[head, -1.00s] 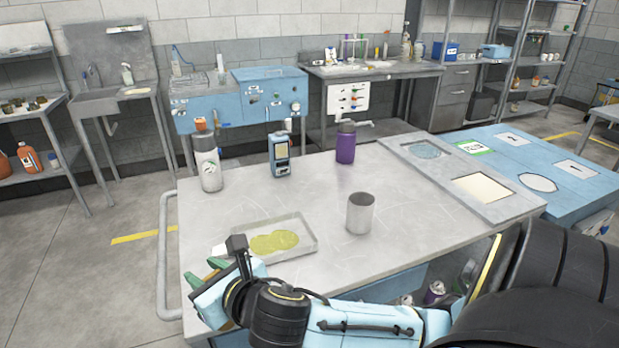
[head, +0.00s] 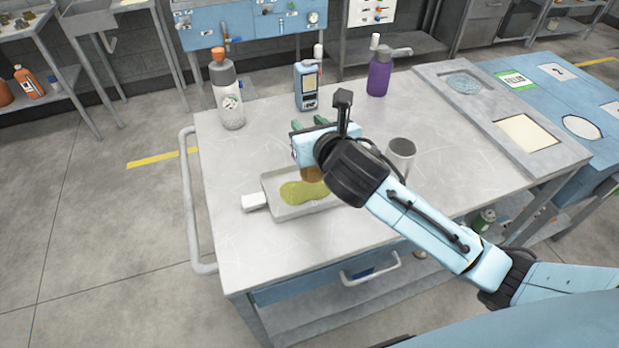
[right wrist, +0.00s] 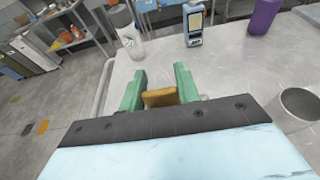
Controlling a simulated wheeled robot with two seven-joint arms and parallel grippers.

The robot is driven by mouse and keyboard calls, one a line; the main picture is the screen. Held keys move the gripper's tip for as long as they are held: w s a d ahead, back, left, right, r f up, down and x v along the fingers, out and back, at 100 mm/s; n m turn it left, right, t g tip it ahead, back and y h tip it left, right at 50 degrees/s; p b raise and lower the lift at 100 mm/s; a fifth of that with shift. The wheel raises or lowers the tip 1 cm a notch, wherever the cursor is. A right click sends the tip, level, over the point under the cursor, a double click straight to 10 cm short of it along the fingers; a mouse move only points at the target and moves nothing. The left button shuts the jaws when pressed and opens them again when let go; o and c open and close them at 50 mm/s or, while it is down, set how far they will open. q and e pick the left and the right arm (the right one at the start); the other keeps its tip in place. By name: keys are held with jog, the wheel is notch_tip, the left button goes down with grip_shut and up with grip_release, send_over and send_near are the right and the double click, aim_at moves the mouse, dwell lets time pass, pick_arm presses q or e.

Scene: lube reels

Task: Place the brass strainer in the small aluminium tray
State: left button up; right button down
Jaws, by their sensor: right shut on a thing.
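My right gripper (head: 310,124) reaches in over the table from the right, near the back edge of a shallow grey tray. Its green fingers also show in the right wrist view (right wrist: 158,92), shut on a small brass-coloured piece, the brass strainer (right wrist: 160,98). In the head view part of the strainer (head: 312,174) shows below the wrist, over the tray area; the arm hides the rest. The small aluminium tray (head: 300,211) lies on the table with a yellow-green patch in it, its right end partly hidden by my arm. My left gripper is not in view.
A grey metal cup (head: 401,150) stands right of my wrist. A white block (head: 254,202) touches the tray's left side. The table's front left is clear.

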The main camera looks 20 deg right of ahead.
jog(key=shift+w+a+f, duration=0.1)
jog(key=shift+w+a, duration=0.1)
jog(key=shift+w, duration=0.1)
notch_tip(320, 180, down, 5)
jog(key=shift+r+b, duration=0.1)
jog(key=shift+b, duration=0.6)
jog(key=shift+f, duration=0.55)
jog(key=shift+f+b, duration=0.55)
jog(key=shift+f, duration=1.1)
jog(key=c, duration=1)
grip_release()
jog(key=shift+f, duration=0.15)
